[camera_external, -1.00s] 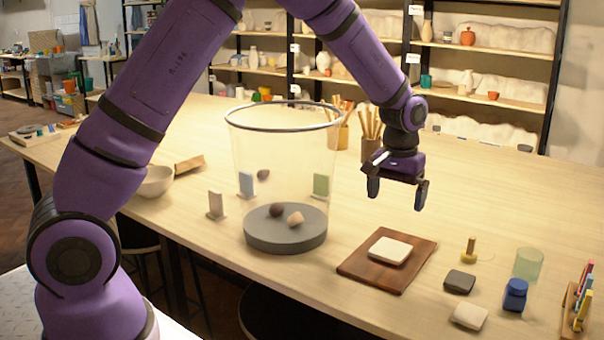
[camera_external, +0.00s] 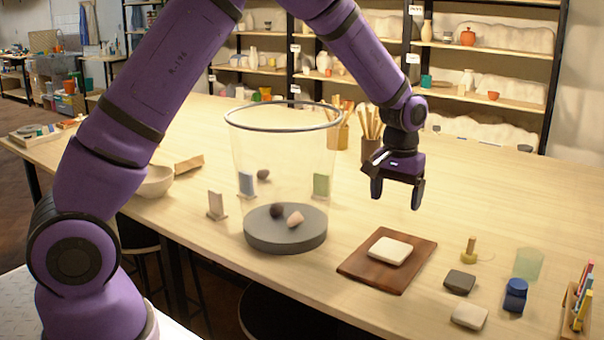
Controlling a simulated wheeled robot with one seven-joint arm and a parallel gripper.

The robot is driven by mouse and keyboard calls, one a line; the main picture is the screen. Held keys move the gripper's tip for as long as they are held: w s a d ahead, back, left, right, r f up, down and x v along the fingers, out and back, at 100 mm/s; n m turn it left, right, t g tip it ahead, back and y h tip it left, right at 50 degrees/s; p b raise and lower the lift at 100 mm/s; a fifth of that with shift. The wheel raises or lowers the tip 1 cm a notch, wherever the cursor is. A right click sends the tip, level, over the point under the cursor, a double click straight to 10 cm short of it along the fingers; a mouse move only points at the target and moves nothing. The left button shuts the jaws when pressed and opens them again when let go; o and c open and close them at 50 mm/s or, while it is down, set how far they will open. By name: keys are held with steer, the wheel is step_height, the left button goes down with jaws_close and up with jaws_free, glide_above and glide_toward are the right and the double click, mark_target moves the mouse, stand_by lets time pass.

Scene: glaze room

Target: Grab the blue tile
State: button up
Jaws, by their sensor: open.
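The blue tile (camera_external: 246,184) stands upright in a small stand on the table, seen through the clear wall of a large open-topped vessel (camera_external: 282,128). I cannot tell for certain whether it is inside or behind that vessel. A green tile (camera_external: 321,185) and a pinkish-grey tile (camera_external: 216,204) stand upright in similar stands to its right and left. My gripper (camera_external: 396,196) is open and empty, pointing down above the table. It is to the right of the vessel and well apart from the blue tile.
A dark disc (camera_external: 285,235) with stones on it forms the vessel's base. A wooden board (camera_external: 352,266) with a white slab (camera_external: 389,250) lies in front of my gripper. Brush pots (camera_external: 371,147) stand behind it. A blue jar (camera_external: 515,295) is at right.

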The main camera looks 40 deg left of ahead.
step_height(320, 180, up, 18)
steer(key=w+a, duration=0.4)
steer(key=a, duration=1.1)
steer(key=w+a, duration=0.4)
steer(key=a, duration=1.1)
steer(key=s+a+m, duration=0.1)
steer(key=s+a, duration=0.1)
steer(key=a, duration=1.6)
steer(key=f, duration=1.9)
steer(key=shift+w+d, duration=0.15)
steer(key=shift+d, duration=0.1)
step_height(320, 180, down, 6)
steer(key=shift+r, duration=0.25)
steer(key=shift+a+f, duration=0.15)
steer(key=shift+f, duration=1.15)
steer(key=shift+a+f, duration=0.1)
steer(key=shift+f, duration=1.15)
steer(key=c, duration=1.1)
